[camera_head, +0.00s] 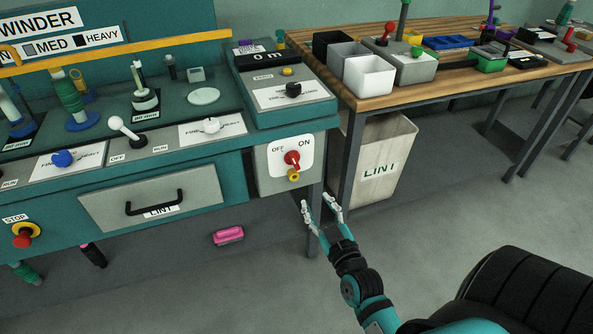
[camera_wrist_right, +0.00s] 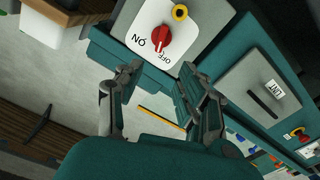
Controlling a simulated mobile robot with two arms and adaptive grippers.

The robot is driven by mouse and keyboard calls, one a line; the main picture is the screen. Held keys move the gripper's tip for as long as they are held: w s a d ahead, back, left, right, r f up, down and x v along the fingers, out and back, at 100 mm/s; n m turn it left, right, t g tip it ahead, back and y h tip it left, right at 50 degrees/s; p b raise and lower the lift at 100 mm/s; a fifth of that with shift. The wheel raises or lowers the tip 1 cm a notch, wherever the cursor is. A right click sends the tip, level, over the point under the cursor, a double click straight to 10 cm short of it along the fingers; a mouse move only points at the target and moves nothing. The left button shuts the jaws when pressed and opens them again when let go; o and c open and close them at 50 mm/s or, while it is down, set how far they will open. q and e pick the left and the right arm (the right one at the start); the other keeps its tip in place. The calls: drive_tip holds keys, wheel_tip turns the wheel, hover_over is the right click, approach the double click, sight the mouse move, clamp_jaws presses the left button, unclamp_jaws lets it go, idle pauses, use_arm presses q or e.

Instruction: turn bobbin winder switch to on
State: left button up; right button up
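The bobbin winder switch is a red rotary knob (camera_head: 292,158) on a white plate marked OFF and ON, at the right end of the winder's front. Its long axis appears to lean toward OFF, and a yellow ring sits just below it. The right wrist view shows the knob (camera_wrist_right: 160,42) upside down, beyond the fingertips. My right gripper (camera_head: 318,203) is open and empty, below and slightly right of the switch, apart from it. In the right wrist view its two fingers (camera_wrist_right: 160,73) are spread wide. My left gripper is not in view.
The teal winder bench (camera_head: 215,158) holds bobbins, knobs and a LINT drawer (camera_head: 155,200). A red stop button (camera_head: 22,240) is at left. A wooden table (camera_head: 455,45) and LINT bin (camera_head: 375,160) stand right. A pink object (camera_head: 228,236) lies below.

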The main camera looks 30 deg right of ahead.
sight(295, 163)
drive_tip(key=b+x, duration=0.2)
drive_tip(key=x, duration=1.3)
drive_tip(key=shift+w, duration=0.1)
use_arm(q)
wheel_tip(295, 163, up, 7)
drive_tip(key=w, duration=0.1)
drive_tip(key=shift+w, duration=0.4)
use_arm(e)
drive_tip(key=shift+w+d, duration=0.1)
drive_tip(key=shift+w, duration=0.4)
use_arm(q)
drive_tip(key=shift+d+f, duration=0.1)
use_arm(e)
clamp_jaws()
